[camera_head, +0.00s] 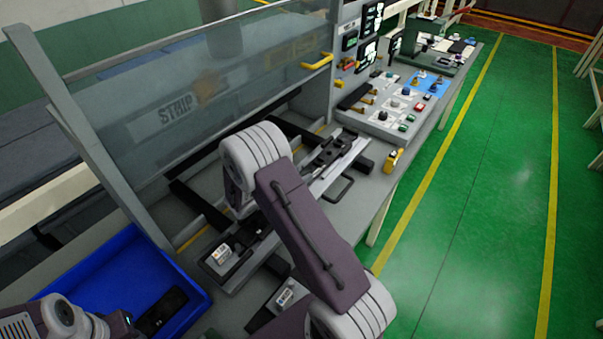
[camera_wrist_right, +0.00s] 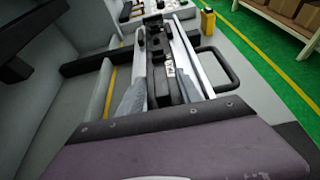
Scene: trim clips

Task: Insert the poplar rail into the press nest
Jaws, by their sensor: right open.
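The press nest is probably the dark fixture (camera_head: 335,148) on the bench below the clear guard; it shows ahead in the right wrist view (camera_wrist_right: 156,45). A pale, straight strip (camera_head: 345,165) runs along its near side. I cannot tell whether this is the poplar rail. A black part with a small white label (camera_wrist_right: 167,72) lies between the fingers of my right gripper (camera_wrist_right: 160,88), which is open over the fixture. I cannot tell whether the fingers touch it. In the head view my right arm hides the fingers. My left arm is at the lower left; its fingers cannot be made out.
A blue tray (camera_head: 108,272) stands at the lower left with a dark object in it. A clear guard marked STRIP (camera_head: 190,110) rises behind the fixture. A control panel (camera_head: 395,100) and a yellow device (camera_head: 393,160) are to the right. A black loop handle (camera_wrist_right: 222,68) sits beside the fixture.

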